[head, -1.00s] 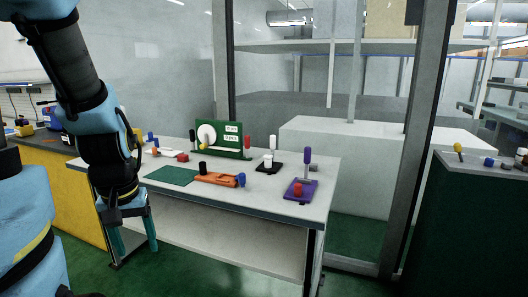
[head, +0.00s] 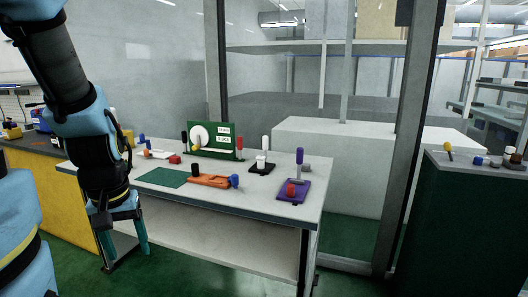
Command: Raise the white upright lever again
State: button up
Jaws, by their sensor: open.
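The white lever (head: 265,144) stands upright on a small black base (head: 262,170) towards the back right of the white table. A short white piece (head: 261,162) shows at its foot; I cannot tell how it joins the lever. My gripper (head: 124,254) hangs fingers down in front of the table's left part, well left of the lever and lower. Its two teal fingers are apart with nothing between them.
On the table (head: 240,203) are a purple lever unit (head: 293,193), an orange unit (head: 209,181), a green panel (head: 222,128) with a white dial, a green mat (head: 162,178) and a red block (head: 175,159). A dark green cabinet (head: 470,225) stands at the right.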

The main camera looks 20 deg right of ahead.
aim_at(265, 138)
jog(key=i+l, duration=0.2)
jog(key=i, duration=0.25)
jog(key=i+l, duration=0.15)
jog(key=i, duration=0.25)
jog(key=i+l, duration=0.2)
jog(key=i, duration=0.25)
